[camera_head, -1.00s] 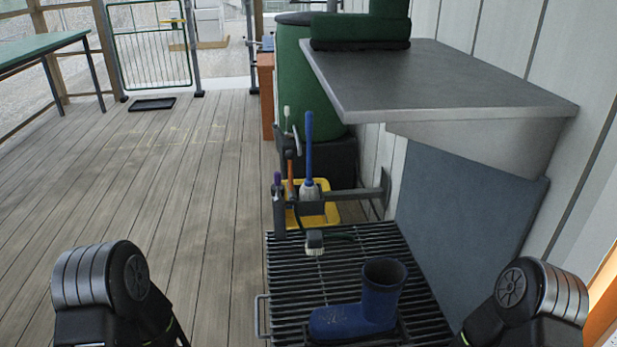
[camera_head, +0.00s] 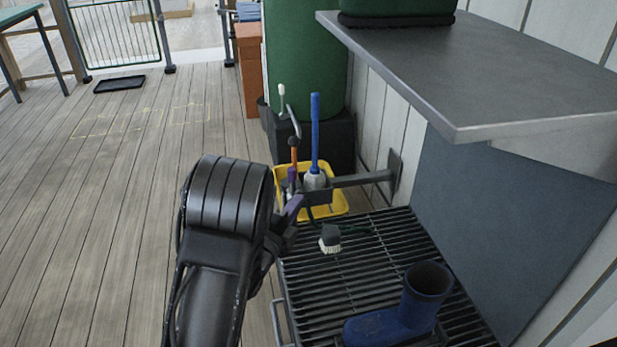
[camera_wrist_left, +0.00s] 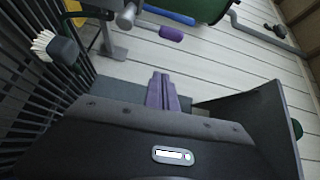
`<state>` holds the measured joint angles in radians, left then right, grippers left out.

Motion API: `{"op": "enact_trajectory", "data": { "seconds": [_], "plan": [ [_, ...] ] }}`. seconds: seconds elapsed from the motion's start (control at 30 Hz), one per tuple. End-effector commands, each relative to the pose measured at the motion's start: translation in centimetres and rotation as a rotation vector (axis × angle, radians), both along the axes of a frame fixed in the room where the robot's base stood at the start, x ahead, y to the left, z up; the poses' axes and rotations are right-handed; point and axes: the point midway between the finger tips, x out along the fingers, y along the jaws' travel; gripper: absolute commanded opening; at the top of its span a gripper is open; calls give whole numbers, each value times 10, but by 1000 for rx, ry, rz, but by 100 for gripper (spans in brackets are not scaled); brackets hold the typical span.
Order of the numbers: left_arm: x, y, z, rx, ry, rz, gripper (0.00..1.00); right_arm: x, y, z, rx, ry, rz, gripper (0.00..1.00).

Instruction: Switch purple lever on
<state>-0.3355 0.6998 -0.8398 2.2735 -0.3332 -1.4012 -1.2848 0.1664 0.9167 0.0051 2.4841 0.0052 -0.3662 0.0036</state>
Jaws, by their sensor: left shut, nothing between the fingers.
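The purple lever (camera_wrist_left: 172,33) shows in the left wrist view as a purple grip on a short grey rod, beyond my fingertips and apart from them in the picture. In the head view the lever (camera_head: 292,175) is small and partly hidden near my left gripper (camera_head: 297,203). That gripper has purple fingers, which also show in the left wrist view (camera_wrist_left: 162,91); they are shut together with nothing between them. Whether they touch the lever is unclear in the head view. My right gripper is not in view.
A blue-handled brush (camera_head: 315,130) stands in a grey holder near a yellow tub (camera_head: 335,205). A scrubbing brush (camera_head: 330,238) and blue boot (camera_head: 405,310) are over the dark grate (camera_head: 345,268). A grey shelf (camera_head: 480,75) juts out at right.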

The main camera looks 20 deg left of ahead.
Motion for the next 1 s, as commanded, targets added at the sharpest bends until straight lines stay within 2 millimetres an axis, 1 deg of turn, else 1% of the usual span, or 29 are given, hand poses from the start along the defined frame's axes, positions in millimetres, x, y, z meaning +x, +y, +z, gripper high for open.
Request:
{"op": "enact_trajectory", "data": {
  "seconds": [0.13,0.47,0.63,0.8,0.87,1.0],
  "plan": [
    [0,-1,3,49,-11,-3,0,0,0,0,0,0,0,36],
    [0,-1,2,51,-9,-2,0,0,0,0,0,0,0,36],
    [7,-1,2,53,-7,-3,0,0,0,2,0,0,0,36],
    [27,-3,3,53,-8,-5,0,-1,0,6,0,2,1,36],
    [37,-2,0,52,-10,-5,0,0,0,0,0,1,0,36],
    [65,-2,-1,52,-11,-4,0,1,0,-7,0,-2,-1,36]
  ]
}}
